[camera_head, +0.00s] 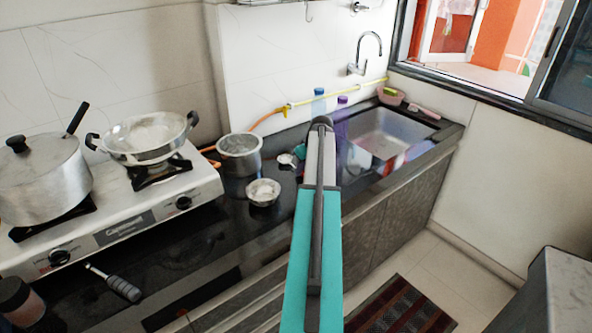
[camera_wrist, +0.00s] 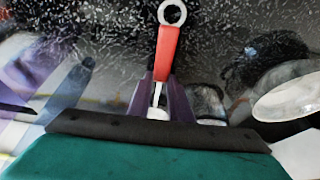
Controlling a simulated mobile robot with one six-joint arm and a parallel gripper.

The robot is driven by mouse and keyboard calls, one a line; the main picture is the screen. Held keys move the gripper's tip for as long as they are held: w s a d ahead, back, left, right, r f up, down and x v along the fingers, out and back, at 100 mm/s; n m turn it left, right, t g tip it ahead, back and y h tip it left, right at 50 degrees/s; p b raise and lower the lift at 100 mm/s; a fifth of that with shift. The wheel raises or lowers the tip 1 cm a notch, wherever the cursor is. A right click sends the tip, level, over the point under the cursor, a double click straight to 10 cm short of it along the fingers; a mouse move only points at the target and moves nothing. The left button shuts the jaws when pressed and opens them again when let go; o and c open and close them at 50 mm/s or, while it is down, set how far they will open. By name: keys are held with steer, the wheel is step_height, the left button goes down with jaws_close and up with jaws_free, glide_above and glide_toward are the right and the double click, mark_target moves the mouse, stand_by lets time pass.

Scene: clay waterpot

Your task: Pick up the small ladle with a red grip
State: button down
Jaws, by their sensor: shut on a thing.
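The small ladle's red grip (camera_wrist: 167,52) shows in the wrist view, with a pale ring at its far end. Its thin metal stem runs down between the two purple fingers of my gripper (camera_wrist: 159,94). My gripper is shut on the ladle at the stem, just below the red grip. The ladle's bowl end is mostly hidden behind the dark wrist edge. In the head view my arm covers the fingers, and I cannot make out the ladle there.
A small metal bowl (camera_head: 263,193) and a metal pot (camera_head: 240,157) stand on the black counter left of my arm. The stove (camera_head: 150,210) carries a lidded pot (camera_head: 45,180) and a wide pan (camera_head: 147,138). The sink (camera_head: 392,135) lies right. A bowl rim (camera_wrist: 290,98) shows right in the wrist view.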

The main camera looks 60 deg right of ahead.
steer(key=shift+r, duration=0.15)
steer(key=shift+r+b, duration=0.45)
steer(key=shift+r, duration=0.65)
steer(key=s+a+b, duration=0.1)
steer(key=s+a, duration=0.1)
steer(key=s, duration=0.2)
steer(key=s+a+r+b, duration=0.1)
steer(key=s+a, duration=0.2)
steer(key=s, duration=0.2)
steer(key=s+a+r+b, duration=0.1)
steer(key=s+a, duration=0.2)
steer(key=s, duration=0.1)
steer(key=shift+s+r, duration=0.25)
steer(key=shift+s, duration=0.15)
